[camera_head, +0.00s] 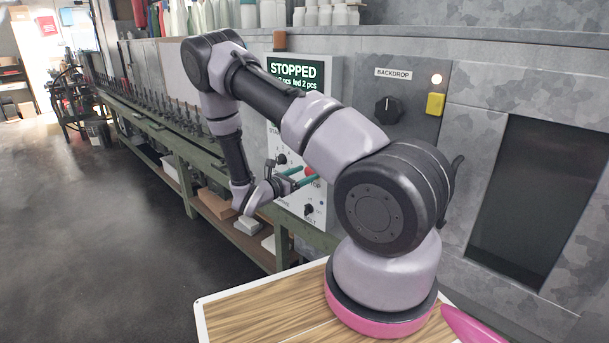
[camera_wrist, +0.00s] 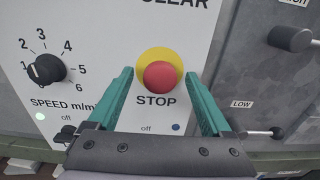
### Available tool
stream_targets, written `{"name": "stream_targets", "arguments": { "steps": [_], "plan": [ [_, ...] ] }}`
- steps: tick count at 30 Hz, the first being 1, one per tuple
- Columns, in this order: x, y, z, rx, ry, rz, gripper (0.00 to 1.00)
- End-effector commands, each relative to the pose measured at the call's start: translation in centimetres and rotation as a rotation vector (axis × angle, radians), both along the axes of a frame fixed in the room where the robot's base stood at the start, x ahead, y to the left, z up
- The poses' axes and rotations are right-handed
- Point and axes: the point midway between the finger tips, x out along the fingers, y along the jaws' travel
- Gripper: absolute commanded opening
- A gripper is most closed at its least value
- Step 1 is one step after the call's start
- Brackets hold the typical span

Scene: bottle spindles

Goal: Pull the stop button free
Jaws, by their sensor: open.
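The stop button (camera_wrist: 161,77) is a red round cap on a yellow disc, above the label STOP, on a white control panel (camera_wrist: 100,20). In the head view the red button (camera_head: 309,171) shows small beside my fingers. My gripper (camera_wrist: 161,80) has two green fingers, open, one on each side of the button in the wrist view. Gaps show between each finger and the red cap, and I cannot tell how far the tips are from the panel. In the head view my gripper (camera_head: 300,176) reaches toward the panel from the left.
A speed knob (camera_wrist: 44,70) sits left of the button. A black lever (camera_wrist: 265,133) marked LOW and another handle (camera_wrist: 292,39) stick out at the right. A screen (camera_head: 295,73) reads STOPPED. A green bench frame (camera_head: 185,150) runs along the wall.

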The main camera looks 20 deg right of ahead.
Motion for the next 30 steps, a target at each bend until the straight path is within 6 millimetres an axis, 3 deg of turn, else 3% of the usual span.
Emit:
{"name": "stream_targets", "arguments": {
  "steps": [5, 12, 30],
  "plan": [
    [0.0, 0.0, 0.0, 0.000, 0.000, 0.000, 0.83],
    [0.0, 0.0, 0.0, 0.000, 0.000, 0.000, 0.00],
    [-0.5, 1.3, -0.1, 0.001, 0.001, 0.001, 0.00]
  ]
}}
